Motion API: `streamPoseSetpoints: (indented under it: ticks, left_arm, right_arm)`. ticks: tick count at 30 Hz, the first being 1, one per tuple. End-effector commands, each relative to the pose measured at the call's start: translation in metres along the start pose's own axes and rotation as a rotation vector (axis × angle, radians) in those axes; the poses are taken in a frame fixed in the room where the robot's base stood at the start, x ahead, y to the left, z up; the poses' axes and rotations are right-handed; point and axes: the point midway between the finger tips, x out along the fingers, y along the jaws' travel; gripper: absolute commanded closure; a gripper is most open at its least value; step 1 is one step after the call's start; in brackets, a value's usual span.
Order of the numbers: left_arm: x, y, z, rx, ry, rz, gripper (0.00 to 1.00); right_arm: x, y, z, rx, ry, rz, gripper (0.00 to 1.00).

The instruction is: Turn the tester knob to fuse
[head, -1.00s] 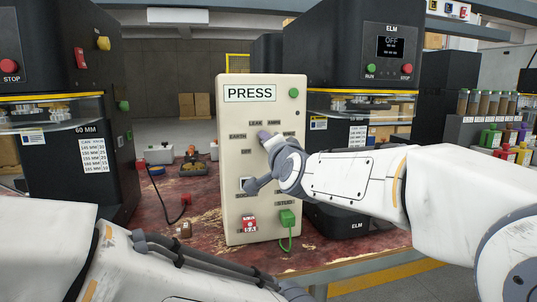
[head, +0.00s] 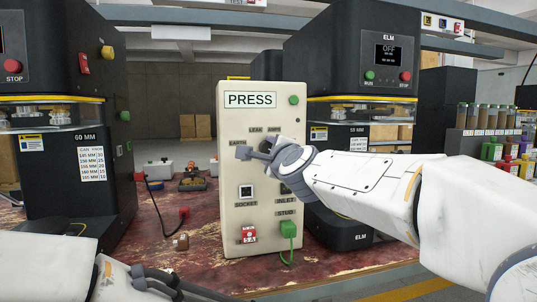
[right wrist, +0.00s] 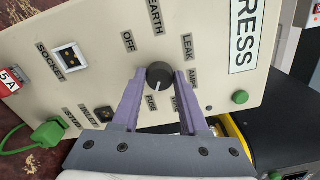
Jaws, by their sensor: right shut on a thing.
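The cream tester panel (head: 232,185), marked PRESS, stands upright on the bench. Its black round knob (right wrist: 160,75) shows in the right wrist view, with the labels OFF, EARTH, LEAK, AMPS and FUSE (right wrist: 150,103) among those around it. The knob's white mark points toward the FUSE label. My right gripper (right wrist: 158,82) is shut on the knob, one purple finger on each side. In the head view my right gripper (head: 262,150) hides the knob and some labels.
The panel also bears a socket (head: 246,191), a red 5 A part (head: 248,233) and a green plug (head: 288,229) with a cable. Dark seamer machines stand left (head: 70,185) and right (head: 340,75) of it. The red worn bench top (head: 205,265) has clear patches in front.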

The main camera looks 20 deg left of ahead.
Motion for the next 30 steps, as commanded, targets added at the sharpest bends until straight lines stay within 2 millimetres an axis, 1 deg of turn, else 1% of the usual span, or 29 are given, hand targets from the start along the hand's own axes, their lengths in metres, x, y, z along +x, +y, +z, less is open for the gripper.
streamPoseSetpoints:
  ticks: [1,9,24,25,27,30]
  left_arm:
    - [0.0019,-0.0001,0.0001,0.000,0.000,0.000,0.24]
    - [0.0042,-0.0003,0.0002,0.000,0.000,0.000,0.24]
    - [0.0043,-0.0003,0.0002,0.000,0.000,0.000,0.24]
    - [0.0043,-0.0003,0.0002,0.000,0.000,0.000,0.24]
    - [0.0043,-0.0003,0.0003,0.000,0.000,0.000,0.24]
    - [0.0043,-0.0003,0.0002,0.000,0.000,0.000,0.24]
  right_arm:
    - [0.0004,0.0027,-0.0010,0.022,0.001,0.004,1.00]
    - [0.0004,0.0018,-0.0008,0.103,0.001,0.003,1.00]
    - [0.0004,0.0013,-0.0008,0.120,0.002,0.003,1.00]
    - [0.0004,0.0014,-0.0008,0.120,0.002,0.003,0.49]
    - [0.0004,0.0012,-0.0008,0.120,0.002,0.002,0.27]
    - [0.0003,0.0008,-0.0006,0.119,0.001,0.002,0.27]
